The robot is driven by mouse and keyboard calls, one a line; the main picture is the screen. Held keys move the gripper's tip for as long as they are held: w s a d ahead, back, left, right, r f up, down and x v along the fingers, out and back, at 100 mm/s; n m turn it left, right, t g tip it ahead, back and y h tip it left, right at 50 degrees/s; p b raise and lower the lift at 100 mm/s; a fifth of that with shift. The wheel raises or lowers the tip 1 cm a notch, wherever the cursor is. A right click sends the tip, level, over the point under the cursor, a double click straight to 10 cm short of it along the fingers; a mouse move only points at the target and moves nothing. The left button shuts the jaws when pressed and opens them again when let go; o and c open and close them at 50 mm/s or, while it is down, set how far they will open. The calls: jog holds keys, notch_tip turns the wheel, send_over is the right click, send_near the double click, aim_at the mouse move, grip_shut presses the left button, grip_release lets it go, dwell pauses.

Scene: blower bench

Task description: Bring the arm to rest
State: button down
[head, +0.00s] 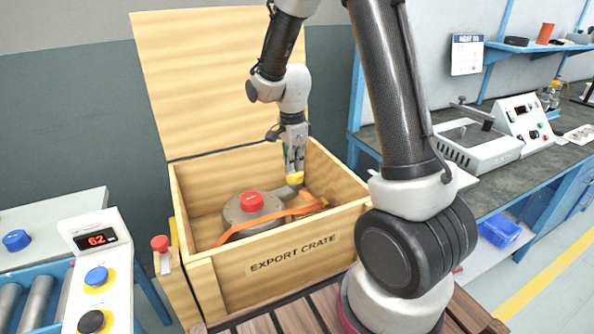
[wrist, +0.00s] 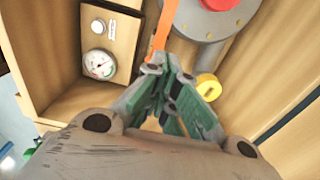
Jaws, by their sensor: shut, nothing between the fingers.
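My gripper (head: 294,168) points down inside the open wooden export crate (head: 318,258), toward its back right. Its fingers are shut with nothing between them. In the wrist view the closed green-padded fingers (wrist: 168,82) show in the middle. A grey blower (head: 240,214) with a red cap (head: 251,201) lies in the crate, left of the gripper. A yellow cap (head: 295,178) on the blower's outlet is just below the fingertips in the head view; in the wrist view the yellow cap (wrist: 208,87) is beside the fingers, and touching cannot be told.
The crate's lid (head: 205,75) stands open behind. An orange strap (head: 270,216) crosses the blower. A gauge (wrist: 99,64) sits on a panel in the crate. A control box (head: 97,240) reading 62 stands left; a workbench (head: 470,185) with instruments stands right.

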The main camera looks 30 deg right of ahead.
dwell(0.8)
jog(key=s+d+r+n+t, duration=0.2)
jog(key=s+r+n, duration=0.7)
jog(key=s, duration=0.3)
jog(key=s+d+r+n+t, duration=0.2)
jog(key=s+r+n, duration=0.7)
jog(key=s+r, duration=0.2)
jog(key=shift+s+d+r, duration=0.4)
jog(key=shift+f, duration=0.1)
dwell(1.1)
